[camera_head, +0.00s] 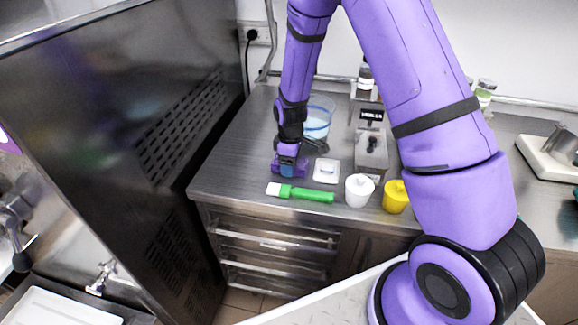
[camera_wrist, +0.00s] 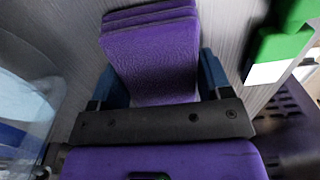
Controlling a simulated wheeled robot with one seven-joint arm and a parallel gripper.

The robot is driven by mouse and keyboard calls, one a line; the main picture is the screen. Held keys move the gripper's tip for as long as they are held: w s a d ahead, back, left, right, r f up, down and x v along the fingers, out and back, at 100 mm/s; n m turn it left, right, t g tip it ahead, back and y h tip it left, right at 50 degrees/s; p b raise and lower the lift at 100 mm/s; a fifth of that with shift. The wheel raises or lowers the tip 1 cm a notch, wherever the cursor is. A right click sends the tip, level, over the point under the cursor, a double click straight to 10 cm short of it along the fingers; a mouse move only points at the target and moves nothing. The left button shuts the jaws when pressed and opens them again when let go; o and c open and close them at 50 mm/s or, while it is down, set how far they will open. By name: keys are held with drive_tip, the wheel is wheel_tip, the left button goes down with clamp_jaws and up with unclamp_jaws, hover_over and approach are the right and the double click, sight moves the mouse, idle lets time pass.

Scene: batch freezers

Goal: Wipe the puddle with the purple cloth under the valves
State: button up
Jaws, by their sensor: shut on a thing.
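My gripper (camera_head: 287,161) is low over the steel counter, near its left front part. In the wrist view its two blue fingers stand on either side of the folded purple cloth (camera_wrist: 152,62), and it is shut on the cloth. The cloth (camera_head: 302,166) shows only partly in the head view, at the counter surface; I cannot tell whether it touches it. A metal valve (camera_head: 103,277) sits low at the left, above a white tray (camera_head: 62,309). Another valve-like fitting (camera_head: 14,232) is at the left edge. I cannot make out a puddle.
A green tube with a white end (camera_head: 305,194) lies in front of my gripper. A clear tub (camera_head: 319,117) stands behind it. A white square dish (camera_head: 327,171), white cup (camera_head: 359,192) and yellow cup (camera_head: 396,198) are to the right. A tall dark freezer (camera_head: 120,130) borders the counter's left.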

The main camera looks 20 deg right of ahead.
drive_tip(key=shift+w+d, duration=0.6)
drive_tip(key=shift+w, duration=0.2)
drive_tip(key=shift+w+d, duration=0.55)
drive_tip(key=shift+w, duration=0.25)
